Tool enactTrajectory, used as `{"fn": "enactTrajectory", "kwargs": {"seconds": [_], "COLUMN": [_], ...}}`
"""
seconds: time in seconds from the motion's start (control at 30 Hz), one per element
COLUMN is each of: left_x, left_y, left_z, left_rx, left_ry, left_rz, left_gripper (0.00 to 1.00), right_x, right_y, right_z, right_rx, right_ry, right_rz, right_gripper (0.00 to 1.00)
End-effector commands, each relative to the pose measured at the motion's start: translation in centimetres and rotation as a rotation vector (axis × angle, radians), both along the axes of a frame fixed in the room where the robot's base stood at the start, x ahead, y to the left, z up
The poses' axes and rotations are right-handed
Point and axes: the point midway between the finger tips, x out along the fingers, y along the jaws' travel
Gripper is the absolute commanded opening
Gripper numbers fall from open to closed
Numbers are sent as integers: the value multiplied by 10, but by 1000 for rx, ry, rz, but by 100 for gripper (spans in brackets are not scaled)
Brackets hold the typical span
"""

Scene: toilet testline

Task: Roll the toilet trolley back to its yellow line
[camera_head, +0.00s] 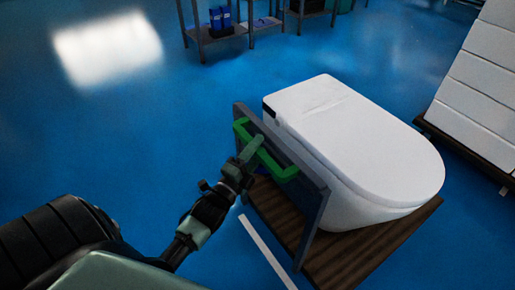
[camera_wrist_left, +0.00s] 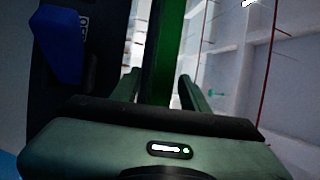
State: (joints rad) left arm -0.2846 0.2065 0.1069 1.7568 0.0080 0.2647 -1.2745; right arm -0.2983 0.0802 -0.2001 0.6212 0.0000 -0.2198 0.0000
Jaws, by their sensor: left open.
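The toilet trolley (camera_head: 370,255) has a brown slatted wooden deck, with a grey upright panel (camera_head: 312,205) at its left end. A white toilet (camera_head: 355,140) with a closed lid stands on the deck. A green handle (camera_head: 281,172) is fixed on the panel's outer face. My left gripper (camera_head: 254,150) is at the handle's middle. In the left wrist view, the green handle bar (camera_wrist_left: 163,60) lies between the two spread fingers of my left gripper (camera_wrist_left: 160,90); the jaws are not closed on it. I see no yellow line. My right gripper is out of view.
A pale strip (camera_head: 265,250) lies on the blue floor beside the trolley's left side. A stack of white boxes on a dark pallet (camera_head: 465,148) stands at the right. Metal shelving (camera_head: 245,28) is at the back. Open floor (camera_head: 130,130) lies at the left.

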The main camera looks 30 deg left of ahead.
Motion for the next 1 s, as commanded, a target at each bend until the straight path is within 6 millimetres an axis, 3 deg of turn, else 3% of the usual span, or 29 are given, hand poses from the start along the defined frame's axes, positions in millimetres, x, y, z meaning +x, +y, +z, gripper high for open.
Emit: {"fn": "enactTrajectory", "kwargs": {"seconds": [0.2, 0.37, 0.4, 1.0], "left_x": [1, 0, 0, 0], "left_y": [0, 0, 0, 0], "left_z": [0, 0, 0, -1], "left_rx": [0, 0, 0, 0], "left_ry": [1, 1, 1, 2], "left_rz": [0, 0, 0, 0], "left_gripper": [45, 3, 0, 0], "right_x": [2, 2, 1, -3], "right_y": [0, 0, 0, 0], "right_z": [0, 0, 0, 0], "right_rx": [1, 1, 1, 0], "right_ry": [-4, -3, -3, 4], "right_rz": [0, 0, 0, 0], "right_gripper": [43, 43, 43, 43]}}
